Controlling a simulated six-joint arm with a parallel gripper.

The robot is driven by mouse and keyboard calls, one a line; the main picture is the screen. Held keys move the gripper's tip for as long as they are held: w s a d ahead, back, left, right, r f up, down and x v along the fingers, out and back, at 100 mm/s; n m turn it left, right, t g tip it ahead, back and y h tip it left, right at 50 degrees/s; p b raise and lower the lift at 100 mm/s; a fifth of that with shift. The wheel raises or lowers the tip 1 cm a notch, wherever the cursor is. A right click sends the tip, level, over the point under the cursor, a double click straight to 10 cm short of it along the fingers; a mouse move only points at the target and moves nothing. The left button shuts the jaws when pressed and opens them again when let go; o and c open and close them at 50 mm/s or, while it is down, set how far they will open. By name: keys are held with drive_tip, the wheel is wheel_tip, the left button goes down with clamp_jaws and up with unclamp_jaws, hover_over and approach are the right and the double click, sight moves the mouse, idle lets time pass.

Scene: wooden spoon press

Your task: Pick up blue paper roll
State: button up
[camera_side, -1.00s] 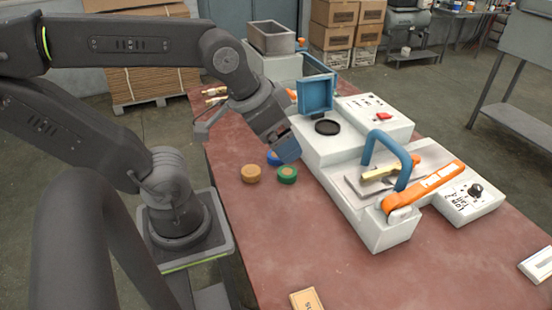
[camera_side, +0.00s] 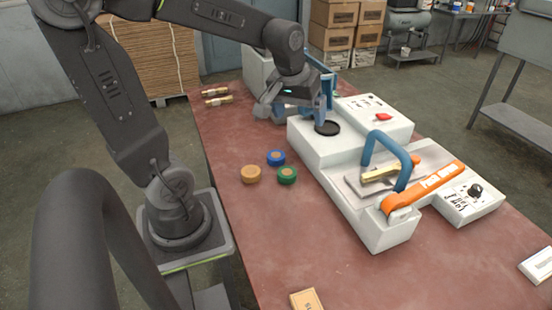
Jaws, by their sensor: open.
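The blue paper roll (camera_side: 276,157) lies flat on the red-brown table. It is a short roll with a tan centre. A tan roll (camera_side: 251,174) lies to its left and front, and a green roll (camera_side: 287,175) lies just in front of it. My gripper (camera_side: 293,112) is open and away from the rolls, behind the blue roll. It is beside the press's black round plate, with nothing seen between its fingers.
The white press (camera_side: 318,146) stands right of the rolls, with a black round plate (camera_side: 327,128), a blue handle (camera_side: 408,168) and an orange bar (camera_side: 425,187). Spoon bundles (camera_side: 218,100) lie at the back left. A small box (camera_side: 306,299) is at the front. The table (camera_side: 262,225) is clear in front of the rolls.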

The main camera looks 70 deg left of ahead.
drive_tip(key=w+a+f+n+g, duration=0.2)
drive_tip(key=w+a+f+n, duration=0.15)
drive_tip(key=a, duration=0.45)
drive_tip(key=n+g+h, duration=0.1)
drive_tip(key=n, duration=0.5)
hover_over(276, 155)
drive_tip(key=f, duration=1.6)
drive_tip(key=shift+s+f, duration=0.25)
drive_tip(key=shift+f, duration=0.15)
drive_tip(key=shift+w+f, duration=0.15)
drive_tip(key=shift+f, duration=1.3)
drive_tip(key=shift+w+f, duration=0.1)
drive_tip(key=shift+f, duration=1.35)
drive_tip(key=c, duration=1)
drive_tip(key=shift+r, duration=0.1)
